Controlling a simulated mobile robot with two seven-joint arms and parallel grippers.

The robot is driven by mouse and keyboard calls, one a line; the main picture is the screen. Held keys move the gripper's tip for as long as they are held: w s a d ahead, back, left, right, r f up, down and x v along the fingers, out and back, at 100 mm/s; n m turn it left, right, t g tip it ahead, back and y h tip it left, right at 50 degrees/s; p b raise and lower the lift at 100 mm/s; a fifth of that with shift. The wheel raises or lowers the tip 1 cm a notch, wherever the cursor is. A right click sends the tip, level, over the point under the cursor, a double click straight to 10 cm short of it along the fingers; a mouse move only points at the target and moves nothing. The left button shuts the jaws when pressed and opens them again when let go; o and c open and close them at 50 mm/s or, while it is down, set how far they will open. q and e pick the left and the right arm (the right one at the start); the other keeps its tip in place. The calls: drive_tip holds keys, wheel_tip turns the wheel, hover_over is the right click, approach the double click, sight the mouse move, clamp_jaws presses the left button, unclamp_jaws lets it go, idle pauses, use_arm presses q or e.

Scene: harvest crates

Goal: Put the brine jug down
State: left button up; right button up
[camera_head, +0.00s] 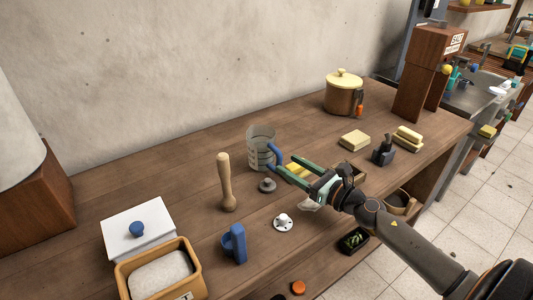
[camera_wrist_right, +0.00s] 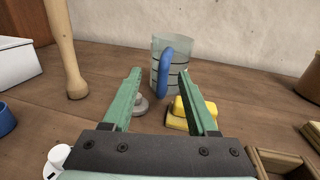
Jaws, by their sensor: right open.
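The brine jug (camera_head: 259,149) is a clear, grey-tinted jug with dark level lines and a blue handle (camera_head: 276,154). It stands upright on the wooden counter, with its handle toward my right gripper (camera_head: 285,163). That gripper is open, its green fingers pointing at the handle. In the right wrist view the jug (camera_wrist_right: 186,50) stands just past the fingertips (camera_wrist_right: 160,74), and the blue handle (camera_wrist_right: 164,76) shows between them. I cannot tell whether either finger touches it. Nothing is held. My left gripper is not in view.
Near the jug are a grey weight-like knob (camera_head: 267,185), a wooden pestle (camera_head: 226,184) and yellow blocks (camera_head: 297,170). A white knob piece (camera_head: 283,222) and a blue piece (camera_head: 234,243) stand in front. A lidded pot (camera_head: 343,94) is behind. Bare counter lies left of the jug.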

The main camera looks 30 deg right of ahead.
sight(280, 156)
drive_tip(key=x, duration=0.4)
drive_tip(key=shift+w+d+p, duration=0.25)
drive_tip(key=shift+d+p, duration=0.1)
drive_tip(key=shift+w+a+f, duration=0.1)
drive_tip(key=shift+w+a, duration=0.05)
drive_tip(key=shift+w, duration=0.3)
drive_tip(key=shift+c, duration=0.2)
clamp_jaws()
idle(0.7)
